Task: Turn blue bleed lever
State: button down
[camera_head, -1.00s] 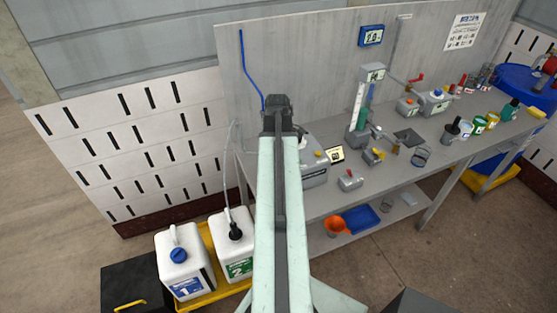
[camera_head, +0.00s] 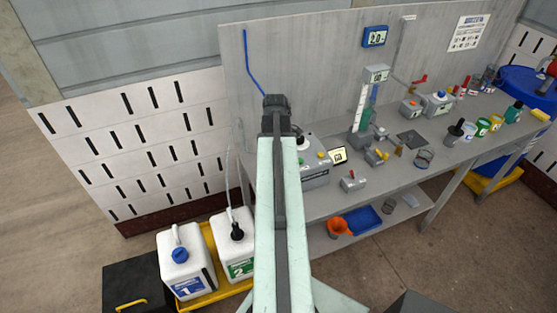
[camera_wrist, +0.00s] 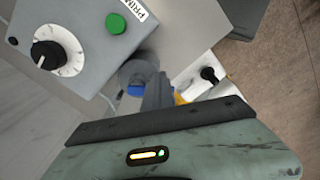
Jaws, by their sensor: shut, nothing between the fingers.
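In the wrist view a small blue part (camera_wrist: 136,90), probably the bleed lever, shows low on a round grey fitting (camera_wrist: 138,71) beside a grey pump box (camera_wrist: 95,55). My gripper (camera_wrist: 156,92) is shut and empty, its dark fingers just right of the blue part. They look very close to it; I cannot tell whether they touch. In the head view my gripper (camera_head: 277,103) is at the end of my raised arm, over the bench's left end. There my arm hides the blue part and much of the box.
The pump box carries a black dial (camera_wrist: 50,55) and a green button (camera_wrist: 115,24). White jugs (camera_head: 186,262) stand in a yellow tray at the bench's left. The bench (camera_head: 325,205) holds several fittings and containers to the right. A grey panel (camera_head: 320,70) stands behind.

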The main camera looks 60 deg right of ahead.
jog(key=shift+w, duration=0.75)
jog(key=shift+w+d, duration=0.15)
jog(key=shift+w, duration=0.25)
jog(key=c, duration=1.4)
grip_release()
jog(key=shift+c, duration=0.2)
jog(key=shift+r, duration=0.1)
jog(key=shift+c, duration=0.2)
